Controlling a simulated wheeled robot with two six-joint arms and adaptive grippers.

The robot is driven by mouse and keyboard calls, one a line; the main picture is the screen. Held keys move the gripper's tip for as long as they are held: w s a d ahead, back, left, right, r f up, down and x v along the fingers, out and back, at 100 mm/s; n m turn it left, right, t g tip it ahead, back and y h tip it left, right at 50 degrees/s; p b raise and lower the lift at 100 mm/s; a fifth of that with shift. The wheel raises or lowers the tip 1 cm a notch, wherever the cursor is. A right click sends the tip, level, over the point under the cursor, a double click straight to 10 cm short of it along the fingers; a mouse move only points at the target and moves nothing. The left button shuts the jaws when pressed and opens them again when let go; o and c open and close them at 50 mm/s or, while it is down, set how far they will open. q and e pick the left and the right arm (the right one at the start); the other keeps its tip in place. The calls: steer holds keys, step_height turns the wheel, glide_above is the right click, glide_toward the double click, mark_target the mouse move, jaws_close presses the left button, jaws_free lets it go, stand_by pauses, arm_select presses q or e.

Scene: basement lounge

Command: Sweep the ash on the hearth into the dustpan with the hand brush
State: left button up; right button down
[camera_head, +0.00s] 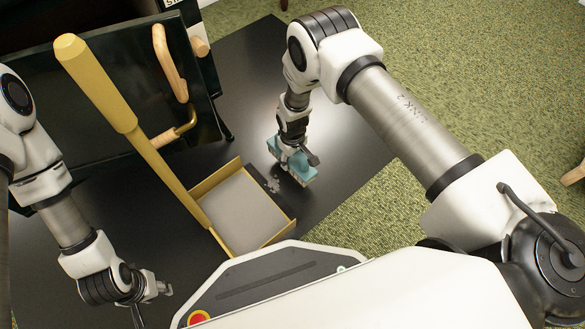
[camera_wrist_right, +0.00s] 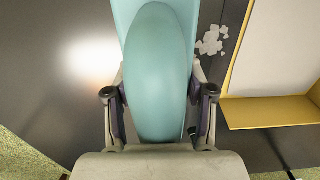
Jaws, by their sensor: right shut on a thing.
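My right gripper (camera_head: 293,155) is shut on the teal hand brush (camera_wrist_right: 153,70) and holds it low over the dark hearth (camera_head: 345,125). Whether the bristles touch the hearth is unclear. A small pale patch of ash (camera_head: 273,185) lies between the brush and the dustpan; it also shows in the right wrist view (camera_wrist_right: 212,40). The yellow dustpan (camera_head: 284,232) with a grey floor lies on the hearth left of the brush. Its long yellow handle (camera_head: 95,82) rises toward the upper left. My left gripper (camera_head: 152,292) hangs left of the dustpan, apart from it; its jaw opening is unclear.
A black stove-like body (camera_head: 110,120) with wooden handles (camera_head: 170,62) stands at the upper left, close behind the dustpan handle. Green carpet (camera_head: 470,70) surrounds the hearth. A wooden leg (camera_head: 573,174) shows at the right edge. The hearth beyond the brush is clear.

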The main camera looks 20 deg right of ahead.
mark_target(283, 181)
steer(key=shift+f, duration=0.5)
steer(key=shift+r, duration=0.1)
steer(key=shift+s, duration=0.1)
step_height(283, 181, down, 6)
steer(key=b, duration=0.4)
steer(key=shift+r, duration=0.15)
steer(key=a, duration=0.1)
steer(key=s+a, duration=0.1)
steer(key=a, duration=0.2)
steer(key=shift+s+r, duration=0.15)
steer(key=shift+s, duration=0.2)
steer(key=r+p, duration=0.5)
steer(key=shift+s+a, duration=0.1)
steer(key=shift+a, duration=0.2)
steer(key=shift+r, duration=0.15)
steer(key=shift+r, duration=0.1)
